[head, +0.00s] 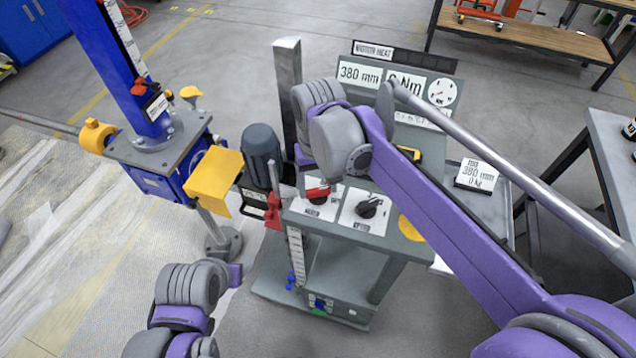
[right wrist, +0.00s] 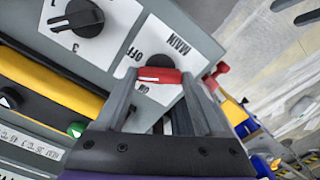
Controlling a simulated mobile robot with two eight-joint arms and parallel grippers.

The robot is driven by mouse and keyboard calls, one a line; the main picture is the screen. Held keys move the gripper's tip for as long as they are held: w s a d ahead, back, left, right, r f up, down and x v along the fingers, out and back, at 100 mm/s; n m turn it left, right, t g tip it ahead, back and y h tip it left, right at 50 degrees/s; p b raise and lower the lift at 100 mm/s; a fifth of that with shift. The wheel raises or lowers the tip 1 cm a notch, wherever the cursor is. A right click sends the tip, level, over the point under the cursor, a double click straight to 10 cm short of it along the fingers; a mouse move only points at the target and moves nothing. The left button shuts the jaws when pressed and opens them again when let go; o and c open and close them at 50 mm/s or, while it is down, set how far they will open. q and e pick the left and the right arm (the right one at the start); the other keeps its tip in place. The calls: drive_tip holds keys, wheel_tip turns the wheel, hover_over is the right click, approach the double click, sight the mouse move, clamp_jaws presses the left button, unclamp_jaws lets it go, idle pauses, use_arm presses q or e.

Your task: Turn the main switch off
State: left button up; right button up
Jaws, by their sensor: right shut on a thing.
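The main switch is a red handle (right wrist: 158,75) on a white plate marked MAIN, OFF and ON, which appears upside down in the right wrist view. My right gripper (right wrist: 160,82) has one finger on each side of the handle and is shut on it. A white line on the handle lies toward its left end, on the side of the ON and OFF words; I cannot tell exactly which it points to. In the head view the red handle (head: 317,191) shows just below my right wrist, which partly hides the gripper. My left gripper is out of view.
A black rotary knob (head: 368,206) sits beside the switch on the grey panel, with a green button (right wrist: 76,130) nearby. A blue screw jack (head: 150,165) with yellow parts stands at left. A readout board (head: 420,75) rises behind, and a small sign (head: 476,175) stands to the right.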

sight(318, 189)
drive_tip(key=m, duration=0.6)
idle(0.7)
drive_tip(key=o, duration=1.4)
wheel_tip(318, 189, up, 11)
drive_tip(key=shift+f+p, duration=0.1)
drive_tip(key=shift+p, duration=0.35)
